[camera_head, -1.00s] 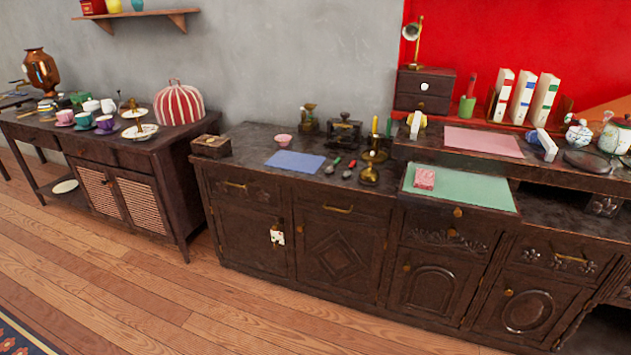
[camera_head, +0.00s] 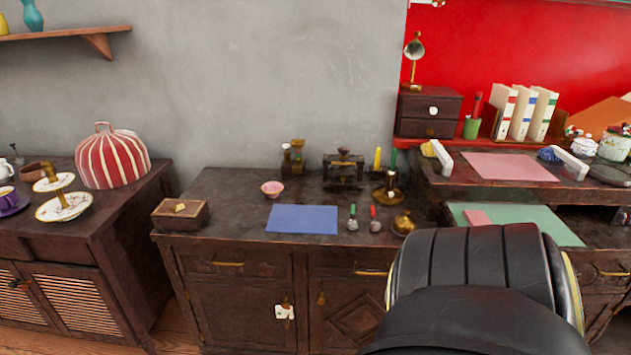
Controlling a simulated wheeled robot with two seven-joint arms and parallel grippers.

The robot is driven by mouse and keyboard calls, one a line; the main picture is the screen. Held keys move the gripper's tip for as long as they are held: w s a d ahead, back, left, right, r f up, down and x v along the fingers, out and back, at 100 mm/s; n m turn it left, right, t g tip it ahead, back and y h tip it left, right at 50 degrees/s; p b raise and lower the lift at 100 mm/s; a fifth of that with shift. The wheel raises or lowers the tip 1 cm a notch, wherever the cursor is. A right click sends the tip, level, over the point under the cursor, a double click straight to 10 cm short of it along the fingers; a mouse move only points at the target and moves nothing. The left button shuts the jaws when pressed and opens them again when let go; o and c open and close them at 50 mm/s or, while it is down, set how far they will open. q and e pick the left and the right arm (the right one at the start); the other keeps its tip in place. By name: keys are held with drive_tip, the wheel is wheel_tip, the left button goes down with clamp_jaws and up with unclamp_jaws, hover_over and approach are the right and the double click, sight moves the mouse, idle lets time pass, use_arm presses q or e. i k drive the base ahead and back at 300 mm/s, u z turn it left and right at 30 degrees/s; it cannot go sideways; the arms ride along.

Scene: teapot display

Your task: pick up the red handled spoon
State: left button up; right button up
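The red handled spoon (camera_head: 374,222) lies on the dark cabinet top, its red handle pointing to the back and its metal bowl to the front. A green handled spoon (camera_head: 352,219) lies just left of it, and a brass bell-like object (camera_head: 403,223) stands just right of it. A large black part of my own arm fills the lower right and covers part of the cabinet front. Neither of my grippers is in view.
A blue mat (camera_head: 302,219) lies left of the spoons. A pink bowl (camera_head: 272,189), a wooden box (camera_head: 181,214) and a brass candle holder (camera_head: 388,191) stand on the same cabinet top. A raised desk top with a pink mat (camera_head: 508,167) is at right.

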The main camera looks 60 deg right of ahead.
sight(373, 226)
drive_tip(key=z, duration=0.6)
drive_tip(key=i, duration=1.15)
drive_tip(key=z, duration=1.1)
